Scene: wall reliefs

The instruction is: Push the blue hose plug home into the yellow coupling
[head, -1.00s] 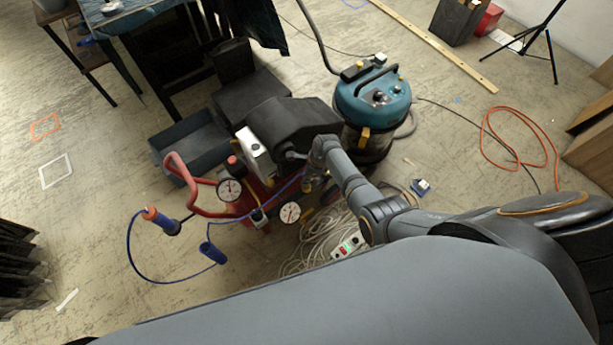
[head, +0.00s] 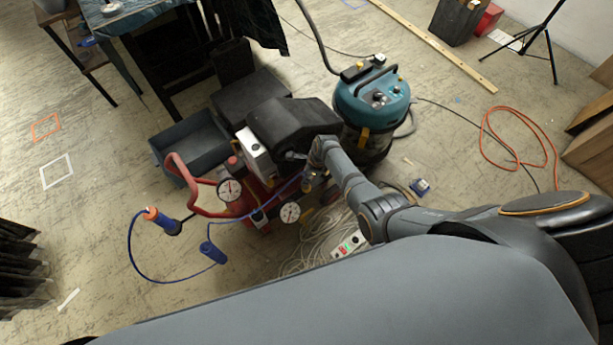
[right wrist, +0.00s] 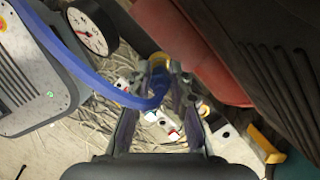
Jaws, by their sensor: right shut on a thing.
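The blue hose (right wrist: 75,70) crosses the right wrist view from the upper left and bends in between the fingers of my right gripper (right wrist: 160,92). My right gripper is shut on the blue plug at the hose's end; the fingers hide most of the plug. My left gripper is not in view.
The red compressor (head: 180,175) with its black motor cover and white-faced gauges (head: 230,190) stands close to the gripper. A teal vacuum (head: 372,100) stands behind my right arm. Loose pale cable (head: 310,245) lies on the floor below. Floor at the left is mostly clear.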

